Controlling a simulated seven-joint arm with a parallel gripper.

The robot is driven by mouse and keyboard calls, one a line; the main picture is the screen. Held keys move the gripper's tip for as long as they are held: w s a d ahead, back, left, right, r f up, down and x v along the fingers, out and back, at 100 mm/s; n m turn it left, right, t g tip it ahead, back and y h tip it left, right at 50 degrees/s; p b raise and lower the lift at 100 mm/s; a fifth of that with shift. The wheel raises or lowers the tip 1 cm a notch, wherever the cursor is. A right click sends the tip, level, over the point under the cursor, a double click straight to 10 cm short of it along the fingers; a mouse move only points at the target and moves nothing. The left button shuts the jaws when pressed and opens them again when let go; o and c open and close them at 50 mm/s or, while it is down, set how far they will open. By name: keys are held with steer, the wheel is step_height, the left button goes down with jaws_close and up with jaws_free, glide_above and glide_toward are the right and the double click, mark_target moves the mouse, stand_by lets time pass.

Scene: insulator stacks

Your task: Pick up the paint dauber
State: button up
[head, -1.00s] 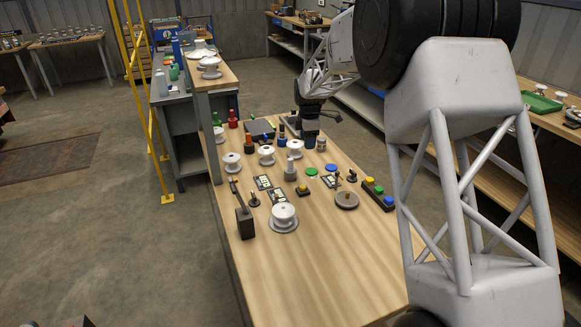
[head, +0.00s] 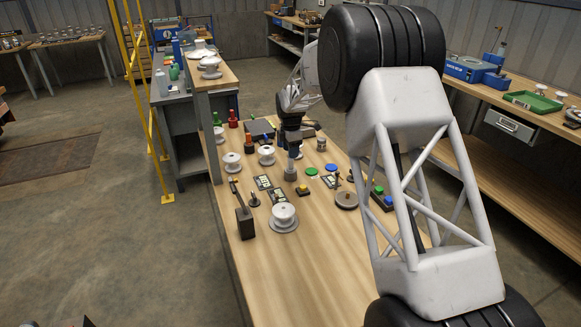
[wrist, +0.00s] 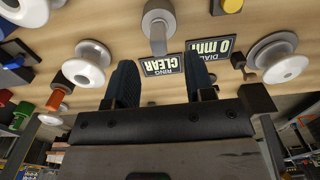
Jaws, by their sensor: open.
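No item is clearly marked as the paint dauber, so I cannot tell which one it is. A grey upright piece with a narrower pale stem (head: 290,173) stands on the wooden table in the head view. It also shows in the wrist view (wrist: 157,34), beyond and between my fingertips. My gripper (head: 293,154) is above or just behind this piece, its fingers pointing down. In the wrist view my gripper (wrist: 162,82) has its two dark fingers apart with nothing between them.
White insulators (head: 283,214) stand around the table (head: 275,270). Small black signs (wrist: 162,64) lie close to my fingers. A button box (head: 381,198) is partly behind my arm. The near table is clear.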

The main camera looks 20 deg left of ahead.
mark_target(290, 168)
steer(key=shift+f, duration=0.85)
steer(key=shift+f, duration=2.6)
jaws_close()
